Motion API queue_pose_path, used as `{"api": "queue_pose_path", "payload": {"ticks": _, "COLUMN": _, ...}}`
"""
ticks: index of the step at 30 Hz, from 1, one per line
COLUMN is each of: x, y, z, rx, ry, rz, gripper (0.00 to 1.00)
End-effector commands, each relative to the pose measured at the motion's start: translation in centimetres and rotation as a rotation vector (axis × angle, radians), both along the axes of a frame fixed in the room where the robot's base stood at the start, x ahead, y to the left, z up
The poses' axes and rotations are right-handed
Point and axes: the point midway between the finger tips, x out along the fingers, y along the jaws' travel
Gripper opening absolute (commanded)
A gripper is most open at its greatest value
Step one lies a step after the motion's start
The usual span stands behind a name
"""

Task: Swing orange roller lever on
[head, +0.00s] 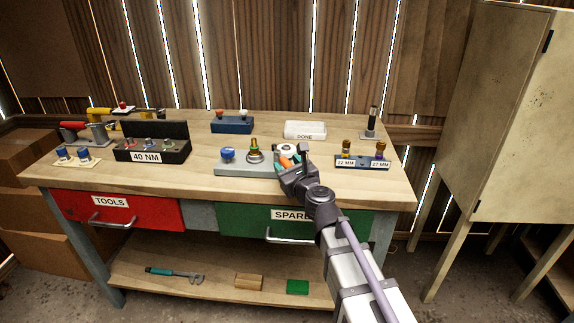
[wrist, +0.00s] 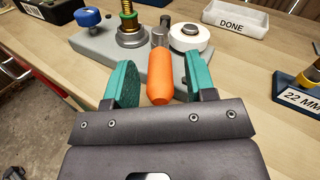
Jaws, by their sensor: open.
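The orange roller lever (wrist: 161,76) stands on a grey base plate (wrist: 92,44) in the wrist view. In the head view the orange lever (head: 285,162) shows only in part behind my gripper. My gripper (wrist: 157,80) is open, with one teal finger on each side of the orange roller. The same plate carries a blue knob (wrist: 88,17), a brass-coloured fitting (wrist: 129,26) and a white round part (wrist: 190,38).
A white DONE tray (head: 305,130) stands behind the plate. A blue 22 MM and 27 MM socket holder (head: 362,163) is to the right. A 40 NM box (head: 150,150) is to the left. The bench front (head: 190,188) is clear.

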Motion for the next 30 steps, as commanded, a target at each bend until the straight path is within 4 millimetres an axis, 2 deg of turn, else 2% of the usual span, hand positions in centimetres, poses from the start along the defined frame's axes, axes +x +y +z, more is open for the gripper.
{"api": "queue_pose_path", "payload": {"ticks": 2, "x": 0.7, "y": 0.34, "z": 0.0, "rx": 0.0, "ry": 0.0, "rz": 0.0, "gripper": 0.51}}
{"api": "queue_pose_path", "payload": {"ticks": 8, "x": 0.67, "y": 0.37, "z": 0.0, "rx": 0.0, "ry": 0.0, "rz": 0.0, "gripper": 0.51}}
{"api": "queue_pose_path", "payload": {"ticks": 24, "x": 0.64, "y": 0.35, "z": 0.0, "rx": -0.001, "ry": 0.0, "rz": 0.0, "gripper": 0.01}}
{"api": "queue_pose_path", "payload": {"ticks": 30, "x": 0.63, "y": 0.35, "z": 0.0, "rx": -0.001, "ry": 0.0, "rz": 0.0, "gripper": 0.0}}
